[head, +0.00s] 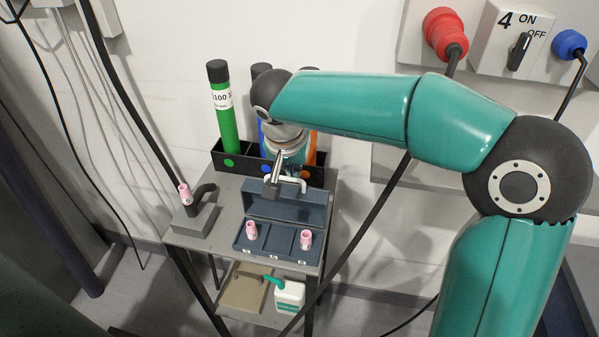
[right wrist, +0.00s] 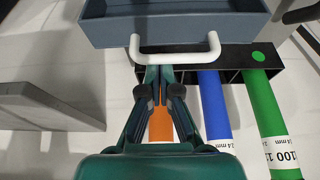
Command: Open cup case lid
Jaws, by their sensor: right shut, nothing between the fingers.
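The grey-blue cup case (head: 274,254) sits on the small table. Its lid (head: 292,209) stands raised at the back, so the inside shows; the lid also shows in the right wrist view (right wrist: 180,27). One pink cup (head: 251,230) is in the left part of the case and another (head: 306,239) in the right part. A white handle (head: 293,181) is on the lid's edge. My right gripper (head: 271,191) is shut and empty, its fingertips (right wrist: 158,72) close by the handle (right wrist: 175,56); I cannot tell if they touch. My left gripper is out of view.
A black rack (head: 232,163) with a green tube (head: 225,115) and other tubes stands behind the case. A grey block (head: 195,221) with a pink-tipped torch is to the left. A white bottle (head: 289,296) is on the lower shelf. The wall is close behind.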

